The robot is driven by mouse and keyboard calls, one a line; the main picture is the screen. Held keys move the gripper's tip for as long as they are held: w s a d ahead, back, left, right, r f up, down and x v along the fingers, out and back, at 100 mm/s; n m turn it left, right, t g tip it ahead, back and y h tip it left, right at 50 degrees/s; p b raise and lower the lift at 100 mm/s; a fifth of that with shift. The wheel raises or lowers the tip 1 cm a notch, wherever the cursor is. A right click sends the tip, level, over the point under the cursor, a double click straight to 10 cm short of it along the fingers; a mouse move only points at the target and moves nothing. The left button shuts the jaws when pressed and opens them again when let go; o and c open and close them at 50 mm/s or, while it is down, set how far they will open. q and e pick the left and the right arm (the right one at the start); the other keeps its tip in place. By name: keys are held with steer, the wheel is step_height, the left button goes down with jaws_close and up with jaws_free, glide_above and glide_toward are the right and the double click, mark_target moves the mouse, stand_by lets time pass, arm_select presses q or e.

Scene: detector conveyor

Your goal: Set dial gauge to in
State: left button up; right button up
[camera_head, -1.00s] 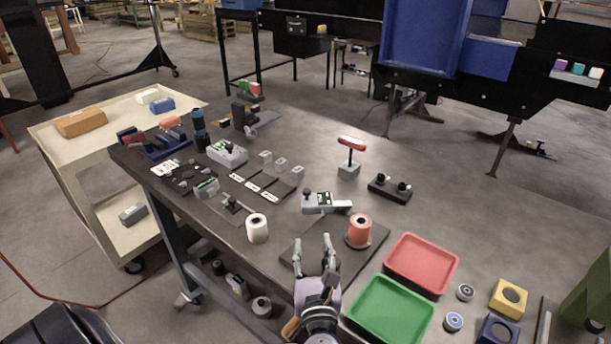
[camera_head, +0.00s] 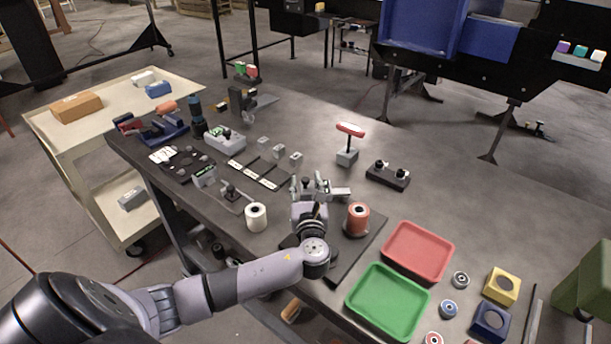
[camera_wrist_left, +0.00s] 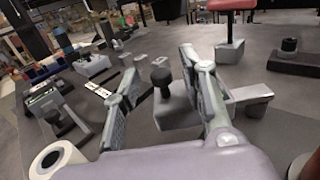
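A small grey device with a round black knob, which may be the dial gauge, stands on the dark table. In the left wrist view the device (camera_wrist_left: 180,112) shows between my fingers, its black knob (camera_wrist_left: 162,80) toward the left finger. In the head view my gripper mostly hides it, and a grey end (camera_head: 341,191) sticks out to the right. My left gripper (camera_head: 309,184) is open, its two fingers apart on either side of the device; it also shows in the left wrist view (camera_wrist_left: 165,92). I cannot tell whether a finger touches it. My right gripper is not in view.
A red-handled tool (camera_head: 348,145) stands behind. Red (camera_head: 418,252) and green (camera_head: 388,302) trays lie at the front right. The table's back right is clear.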

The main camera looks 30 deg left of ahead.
arm_select(q)
steer(key=shift+x, duration=1.2)
jaws_close()
